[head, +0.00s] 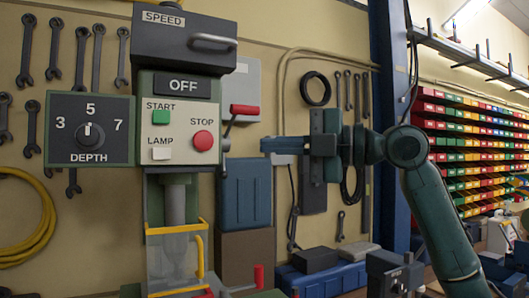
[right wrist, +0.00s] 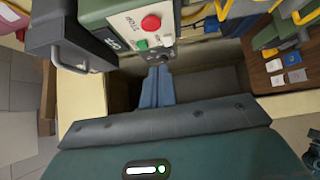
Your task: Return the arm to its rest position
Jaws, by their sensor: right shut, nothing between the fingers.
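My right arm comes in from the right in the head view. Its gripper (head: 265,145) points left, just right of the machine's control panel (head: 180,130), shut and empty. In the right wrist view the blue fingers of the gripper (right wrist: 158,75) lie together with nothing between them. The panel has a green START button (head: 160,117), a red STOP button (head: 203,140) and a white LAMP switch (head: 162,153). The display (head: 183,86) above reads OFF. A DEPTH dial (head: 90,135) is at the left, its pointer near 5. My left gripper is not in view.
A grey hood marked SPEED (head: 170,38) tops the machine. A clear guard with yellow edges (head: 175,255) is below. A red-handled switch box (head: 243,90) and blue bin (head: 245,192) are behind the gripper. Wrenches hang on the wall. A blue post (head: 392,60) stands behind my arm.

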